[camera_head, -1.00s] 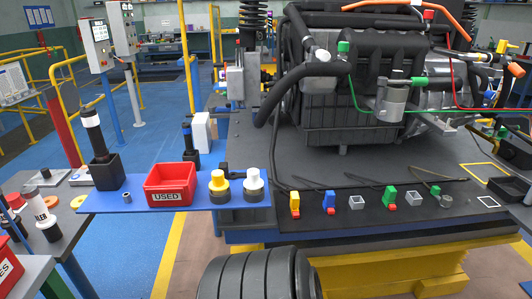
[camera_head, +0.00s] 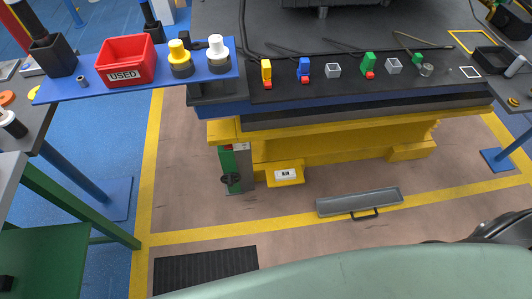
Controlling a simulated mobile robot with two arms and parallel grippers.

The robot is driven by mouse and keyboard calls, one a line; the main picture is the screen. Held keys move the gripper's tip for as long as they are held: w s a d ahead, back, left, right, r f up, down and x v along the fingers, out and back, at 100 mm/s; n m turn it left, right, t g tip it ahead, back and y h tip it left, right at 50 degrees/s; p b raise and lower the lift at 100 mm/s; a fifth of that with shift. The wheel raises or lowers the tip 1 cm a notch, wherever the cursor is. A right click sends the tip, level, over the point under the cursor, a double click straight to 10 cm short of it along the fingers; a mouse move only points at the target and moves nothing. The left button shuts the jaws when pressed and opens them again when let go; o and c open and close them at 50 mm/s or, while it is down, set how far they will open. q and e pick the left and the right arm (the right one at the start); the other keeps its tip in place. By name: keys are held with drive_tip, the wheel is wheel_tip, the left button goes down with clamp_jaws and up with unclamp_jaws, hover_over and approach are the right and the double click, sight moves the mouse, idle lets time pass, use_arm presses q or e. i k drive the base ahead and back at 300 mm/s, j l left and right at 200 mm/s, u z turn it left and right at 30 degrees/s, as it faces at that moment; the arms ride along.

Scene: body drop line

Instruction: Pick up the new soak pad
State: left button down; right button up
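I cannot pick out a new soak pad for certain. A dark ribbed rectangular mat or grate (camera_head: 206,270) lies flat on the floor at the lower left of centre; I cannot tell if it is a pad. A long grey shallow tray (camera_head: 359,202) with a black handle lies on the floor in front of the yellow lift base. Neither of my grippers is in view.
A yellow lift base (camera_head: 340,146) carries a dark deck with several small coloured clips. A blue shelf (camera_head: 125,85) holds a red USED bin (camera_head: 124,65). A green stand (camera_head: 45,262) is at lower left. Open floor lies around the tray.

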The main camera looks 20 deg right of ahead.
sight(282, 175)
drive_tip(key=z, duration=0.7)
